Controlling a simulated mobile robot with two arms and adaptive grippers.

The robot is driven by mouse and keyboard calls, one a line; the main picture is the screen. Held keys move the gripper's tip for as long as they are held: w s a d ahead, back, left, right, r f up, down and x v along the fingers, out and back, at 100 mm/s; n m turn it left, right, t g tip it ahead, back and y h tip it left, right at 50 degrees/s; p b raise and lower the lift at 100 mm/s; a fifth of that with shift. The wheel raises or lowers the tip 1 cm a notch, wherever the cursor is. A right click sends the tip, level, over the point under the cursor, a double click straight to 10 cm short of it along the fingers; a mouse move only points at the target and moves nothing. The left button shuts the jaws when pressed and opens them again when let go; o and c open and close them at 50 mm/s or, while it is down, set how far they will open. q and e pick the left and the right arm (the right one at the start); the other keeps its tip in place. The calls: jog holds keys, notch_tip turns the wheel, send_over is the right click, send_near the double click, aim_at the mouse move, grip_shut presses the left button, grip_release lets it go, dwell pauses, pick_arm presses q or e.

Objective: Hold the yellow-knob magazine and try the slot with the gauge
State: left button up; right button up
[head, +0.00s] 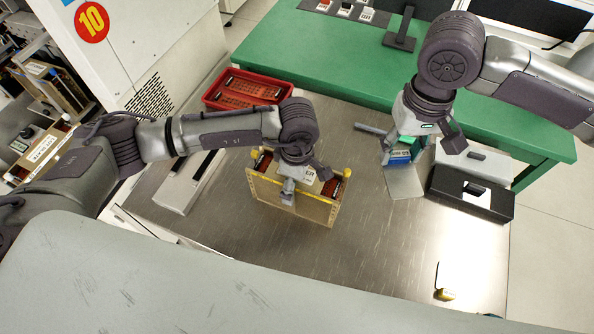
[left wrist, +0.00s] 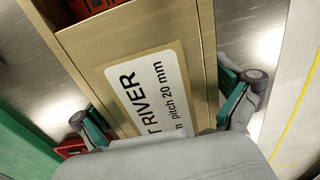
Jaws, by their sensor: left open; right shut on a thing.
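The magazine (head: 290,205) is a tan, open-topped box with yellow knobs at its corners and dark red contents, standing on the metal bench. My left gripper (head: 298,182) is over it. In the left wrist view my open left gripper (left wrist: 165,112) has its green-padded fingers on either side of the magazine (left wrist: 115,55), around its white label; I cannot tell whether the pads touch. My right gripper (head: 412,140) is shut on what looks like the gauge (head: 404,182), a thin grey plate with a blue part, right of the magazine. The slot cannot be made out.
A red tray (head: 243,92) lies behind the magazine. A black case (head: 470,196) and a grey case (head: 477,160) sit at the right, and a long grey case (head: 188,182) at the left. A small yellow-and-black item (head: 444,293) is near the front. The bench (head: 385,245) between is clear.

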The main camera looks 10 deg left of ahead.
pick_arm(q)
jog(key=shift+f, duration=0.2)
jog(key=shift+s, duration=0.15)
jog(key=c, duration=1.6)
jog(key=shift+f, duration=0.1)
jog(key=shift+c, duration=0.2)
pick_arm(e)
jog(key=shift+s, duration=0.1)
